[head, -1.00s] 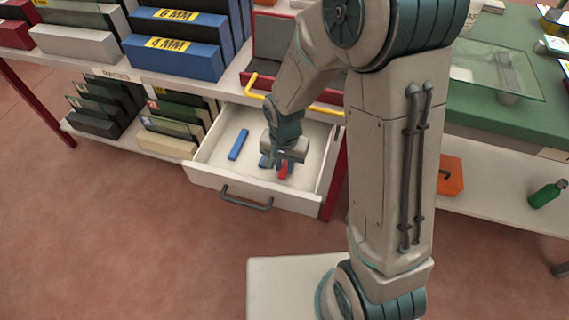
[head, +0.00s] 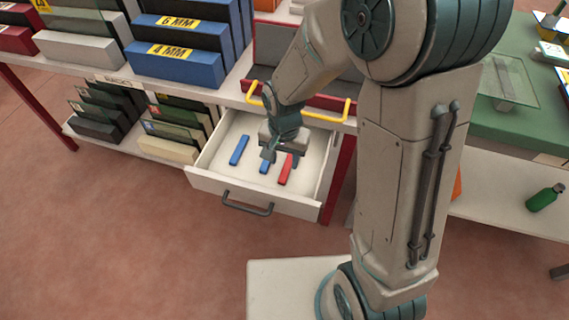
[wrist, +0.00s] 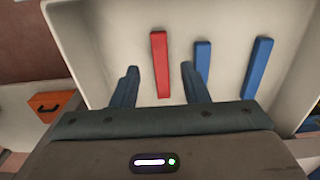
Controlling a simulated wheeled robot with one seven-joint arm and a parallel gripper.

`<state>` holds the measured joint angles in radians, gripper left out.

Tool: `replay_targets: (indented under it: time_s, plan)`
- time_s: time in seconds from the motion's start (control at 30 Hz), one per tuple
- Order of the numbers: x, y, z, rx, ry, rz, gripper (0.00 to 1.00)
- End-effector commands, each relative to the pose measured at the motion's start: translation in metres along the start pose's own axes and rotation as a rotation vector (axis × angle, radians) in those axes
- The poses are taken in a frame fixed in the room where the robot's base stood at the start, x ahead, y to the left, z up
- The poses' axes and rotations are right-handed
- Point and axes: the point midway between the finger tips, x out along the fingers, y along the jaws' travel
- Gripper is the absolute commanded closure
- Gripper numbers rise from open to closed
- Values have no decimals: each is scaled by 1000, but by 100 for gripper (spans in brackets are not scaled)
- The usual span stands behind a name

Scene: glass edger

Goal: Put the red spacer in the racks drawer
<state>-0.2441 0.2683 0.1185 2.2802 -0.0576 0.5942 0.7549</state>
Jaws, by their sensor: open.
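The red spacer (head: 286,170) lies flat on the floor of the open drawer (head: 213,181), to the right of two blue spacers in the head view. In the wrist view the red spacer (wrist: 160,64) lies beyond and between my gripper's fingers, apart from them. My gripper (head: 282,155) is open and empty above the drawer; its fingers also show in the wrist view (wrist: 160,88). The drawer's dark handle (head: 248,203) is at its front.
Two blue spacers, one nearer (head: 264,167) and one farther left (head: 240,150), lie in the drawer. Glass racks (head: 165,135) stand left. An orange box (wrist: 53,104) shows in the wrist view.

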Motion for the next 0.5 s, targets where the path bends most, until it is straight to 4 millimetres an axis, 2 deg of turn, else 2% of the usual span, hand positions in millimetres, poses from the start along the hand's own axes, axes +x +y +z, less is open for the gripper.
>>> replay_targets:
  time_s: [0.03,0.2,0.33,0.5]
  plan:
    - [-16,-1,-1,0,4,-3,59]
    - [-47,0,-1,0,3,-3,59]
    - [-61,0,-1,0,2,-2,59]
    - [-67,0,0,0,1,-1,59]
